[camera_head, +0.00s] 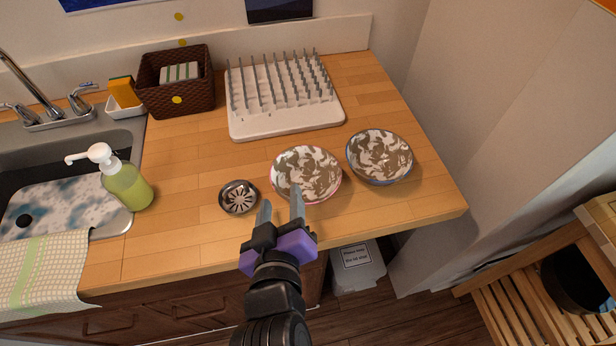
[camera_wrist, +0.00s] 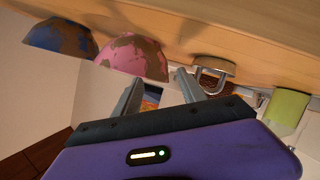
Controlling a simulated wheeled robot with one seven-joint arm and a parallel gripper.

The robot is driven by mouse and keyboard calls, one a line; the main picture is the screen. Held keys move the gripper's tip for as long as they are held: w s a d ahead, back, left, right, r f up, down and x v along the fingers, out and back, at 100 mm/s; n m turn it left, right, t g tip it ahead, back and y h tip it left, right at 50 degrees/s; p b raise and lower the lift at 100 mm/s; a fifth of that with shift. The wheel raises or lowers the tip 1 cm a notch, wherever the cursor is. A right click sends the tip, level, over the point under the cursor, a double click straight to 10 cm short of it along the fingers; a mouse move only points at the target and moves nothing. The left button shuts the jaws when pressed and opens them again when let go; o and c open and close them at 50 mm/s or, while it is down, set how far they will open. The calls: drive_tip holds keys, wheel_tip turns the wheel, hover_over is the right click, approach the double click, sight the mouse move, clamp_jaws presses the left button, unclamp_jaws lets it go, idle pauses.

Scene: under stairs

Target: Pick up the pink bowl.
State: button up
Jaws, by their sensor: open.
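The pink bowl (camera_head: 306,174) stands upright on the wooden counter, with a pink rim and a mottled white and brown inside. I cannot tell whether a finger touches the bowl.
A blue-rimmed bowl (camera_head: 380,157) stands close on the right of the pink bowl, and a metal strainer (camera_head: 239,198) on the left. A white drying rack (camera_head: 290,122) is behind. A soap bottle (camera_head: 126,184) stands by the sink. Bare counter (camera_head: 180,235) lies front left.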

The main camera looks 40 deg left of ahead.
sight(281, 175)
drive_tip(key=shift+p+x, duration=0.55)
drive_tip(key=shift+x, duration=3.15)
drive_tip(key=shift+s, duration=0.1)
clamp_jaws()
